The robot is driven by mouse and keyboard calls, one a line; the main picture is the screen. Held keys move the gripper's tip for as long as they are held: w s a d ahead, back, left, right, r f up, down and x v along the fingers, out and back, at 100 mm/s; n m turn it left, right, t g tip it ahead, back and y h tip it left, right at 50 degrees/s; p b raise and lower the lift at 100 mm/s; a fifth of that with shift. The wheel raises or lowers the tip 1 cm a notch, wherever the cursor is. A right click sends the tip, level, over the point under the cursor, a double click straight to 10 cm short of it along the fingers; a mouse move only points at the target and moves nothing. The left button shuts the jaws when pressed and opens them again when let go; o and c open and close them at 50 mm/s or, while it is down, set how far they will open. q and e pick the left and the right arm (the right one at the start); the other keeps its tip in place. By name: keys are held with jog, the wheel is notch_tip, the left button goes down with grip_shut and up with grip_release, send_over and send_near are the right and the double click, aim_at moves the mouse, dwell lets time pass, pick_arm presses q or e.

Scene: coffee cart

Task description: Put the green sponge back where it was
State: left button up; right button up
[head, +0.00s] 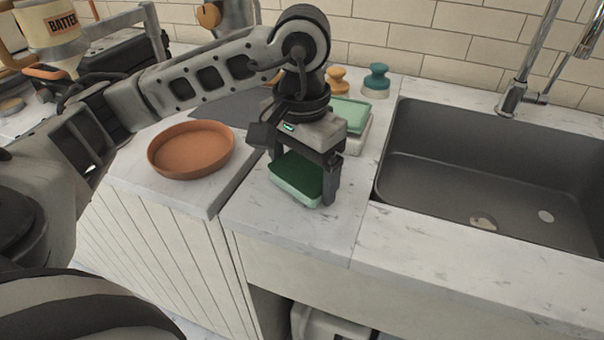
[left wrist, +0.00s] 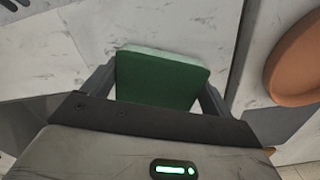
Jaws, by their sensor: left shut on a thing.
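The green sponge (head: 297,178) has a dark green top and a pale green lower layer. My left gripper (head: 305,185) points down and is shut on it, with one finger on each side. The sponge is at the marble counter, left of the sink; I cannot tell whether it touches the counter. The left wrist view also shows the sponge (left wrist: 160,80) between the fingers. A pale green thing (head: 350,114) on a white holder (head: 358,136) stands just behind my gripper, partly hidden by it. My right gripper is not in view.
A dark sink (head: 480,160) with a chrome faucet (head: 515,95) is at the right. A terracotta dish (head: 190,150) lies on the left counter. Orange (head: 337,78) and teal (head: 376,80) knobbed items stand at the back wall. The counter before the sink is clear.

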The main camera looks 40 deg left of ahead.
pick_arm(q)
jog(key=shift+f, duration=0.5)
jog(key=shift+f+b, duration=0.25)
jog(key=shift+b, duration=0.05)
jog(key=o, duration=0.8)
jog(key=shift+r, duration=0.1)
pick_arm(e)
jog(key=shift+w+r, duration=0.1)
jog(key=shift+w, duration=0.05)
pick_arm(q)
jog(key=shift+r, duration=0.1)
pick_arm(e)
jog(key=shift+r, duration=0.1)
